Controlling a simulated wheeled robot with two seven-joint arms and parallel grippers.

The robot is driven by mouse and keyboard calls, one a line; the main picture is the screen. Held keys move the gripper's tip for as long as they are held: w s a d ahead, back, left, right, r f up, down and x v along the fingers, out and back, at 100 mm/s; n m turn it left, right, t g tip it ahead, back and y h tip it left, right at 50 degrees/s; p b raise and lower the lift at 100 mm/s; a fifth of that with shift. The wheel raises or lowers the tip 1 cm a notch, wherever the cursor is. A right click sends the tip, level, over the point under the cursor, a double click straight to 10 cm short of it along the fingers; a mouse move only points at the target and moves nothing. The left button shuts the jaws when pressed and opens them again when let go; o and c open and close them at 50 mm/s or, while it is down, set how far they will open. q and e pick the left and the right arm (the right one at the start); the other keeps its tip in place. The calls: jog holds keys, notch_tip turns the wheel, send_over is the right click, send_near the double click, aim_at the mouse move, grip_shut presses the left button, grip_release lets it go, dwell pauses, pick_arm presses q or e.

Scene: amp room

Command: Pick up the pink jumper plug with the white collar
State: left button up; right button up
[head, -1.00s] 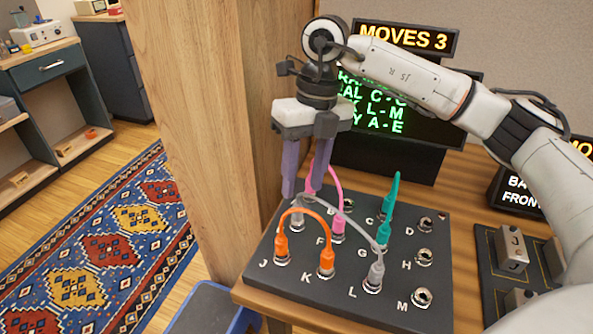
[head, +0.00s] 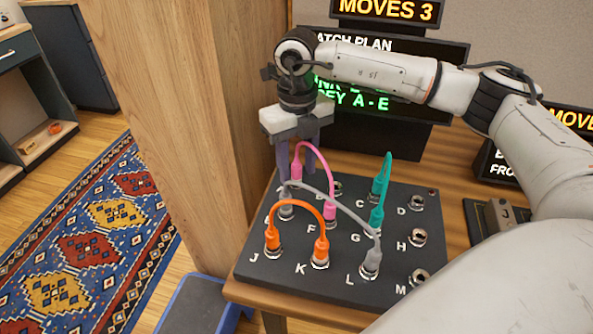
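A pink patch cable joins two pink plugs on the dark jack panel (head: 385,292). One pink plug (head: 297,172) is at the panel's back left, the other pink plug (head: 330,211) near jack F. The collars are too small for me to tell which is white. My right gripper (head: 297,168) points down at the back left plug, which shows between its two purple-grey fingers. The fingers look apart, and I see no clear contact. My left gripper is not in view.
An orange cable (head: 299,203) joins J and K. A grey cable (head: 335,199) arches to L, close by the pink one. A teal cable (head: 383,180) stands at the right. A wooden post (head: 183,130) rises left of the panel, and lit signs (head: 385,10) stand behind.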

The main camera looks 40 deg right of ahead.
jog(key=shift+f, duration=0.25)
grip_shut()
jog(key=shift+r, duration=0.1)
